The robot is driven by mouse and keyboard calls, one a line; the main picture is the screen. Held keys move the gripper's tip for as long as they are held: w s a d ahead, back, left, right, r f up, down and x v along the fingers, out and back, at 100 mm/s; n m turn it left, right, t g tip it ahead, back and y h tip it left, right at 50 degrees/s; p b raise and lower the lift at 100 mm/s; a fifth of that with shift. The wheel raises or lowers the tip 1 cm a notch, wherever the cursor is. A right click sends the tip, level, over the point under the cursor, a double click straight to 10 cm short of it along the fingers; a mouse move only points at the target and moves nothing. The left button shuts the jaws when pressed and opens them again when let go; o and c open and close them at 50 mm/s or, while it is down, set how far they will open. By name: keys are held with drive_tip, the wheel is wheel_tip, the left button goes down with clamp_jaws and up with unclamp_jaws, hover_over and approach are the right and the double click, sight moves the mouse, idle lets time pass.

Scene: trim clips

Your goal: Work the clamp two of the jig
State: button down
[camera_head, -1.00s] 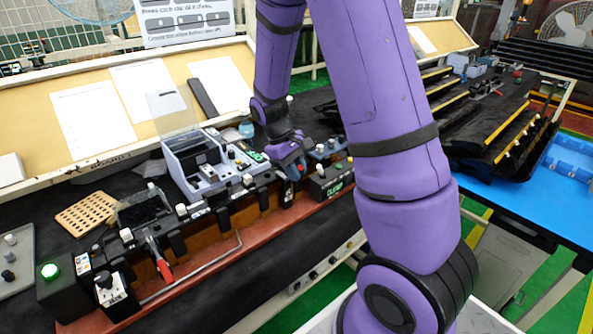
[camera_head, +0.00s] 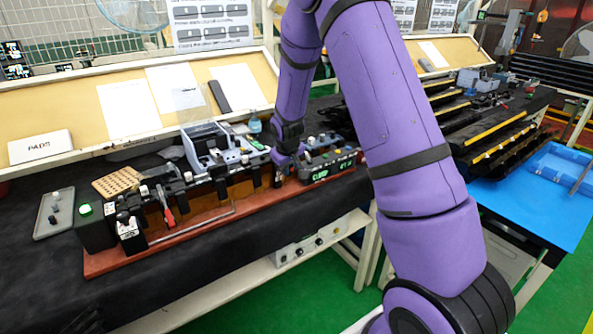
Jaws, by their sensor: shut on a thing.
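The jig (camera_head: 205,217) is a long brown-red base along the bench front, with a row of black posts and white-topped knobs. One clamp with a red handle (camera_head: 168,215) stands near its left end, out of my gripper's reach. My gripper (camera_head: 283,166) points down at the jig's right part, beside the black display box (camera_head: 328,172) with green lettering. It is shut on the handle of clamp two, which the fingers and wrist mostly hide. How far the handle is turned cannot be told.
A green lamp (camera_head: 84,209) glows on a black box at the jig's left. A grey bin (camera_head: 205,143) and small parts stand behind the jig. A perforated tan block (camera_head: 117,181) lies at left. Blue table (camera_head: 535,205) is at right.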

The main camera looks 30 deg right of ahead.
drive_tip(key=shift+w+f+m+t, duration=0.1)
drive_tip(key=shift+f+t, duration=0.55)
drive_tip(key=shift+t, duration=0.4)
drive_tip(key=shift+s+f+m+t, duration=0.1)
drive_tip(key=shift+f+t, duration=0.55)
drive_tip(key=shift+t, duration=0.35)
drive_tip(key=shift+w+f+m+t, duration=0.1)
drive_tip(key=shift+f+t, duration=0.55)
drive_tip(key=shift+t, duration=0.4)
drive_tip(key=c, duration=1.1)
unclamp_jaws()
drive_tip(key=v, duration=1)
drive_tip(key=shift+s+a+r, duration=0.1)
drive_tip(key=shift+s+r, duration=0.05)
drive_tip(key=shift+s, duration=0.15)
